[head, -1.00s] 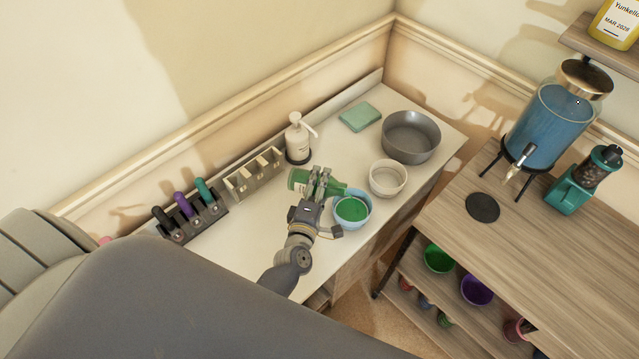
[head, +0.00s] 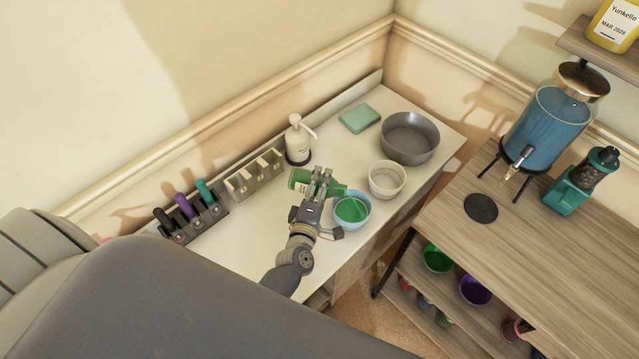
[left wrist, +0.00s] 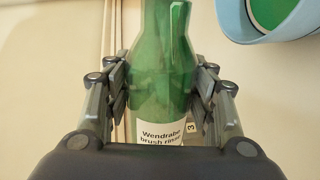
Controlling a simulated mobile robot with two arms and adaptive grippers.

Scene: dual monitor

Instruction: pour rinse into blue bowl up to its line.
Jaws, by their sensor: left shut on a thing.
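My left gripper (head: 321,178) is shut on a green bottle (head: 300,181) and holds it tipped over, with its neck toward the blue bowl (head: 365,218). In the left wrist view the bottle (left wrist: 162,85) sits between the fingers of the gripper (left wrist: 163,85), and its label reads "Wendrabe brush rinse". The blue bowl stands on the white table and holds green liquid (head: 350,210). Its rim and green contents also show at the top right of the left wrist view (left wrist: 234,20). My right gripper is not in view.
A white bowl (head: 387,180) stands close to the right of the blue bowl, with a grey basin (head: 410,138) behind it. A pump bottle (head: 298,140), a slotted rack (head: 255,175) and a holder with coloured handles (head: 192,222) line the back. A wooden shelf unit (head: 540,240) is at right.

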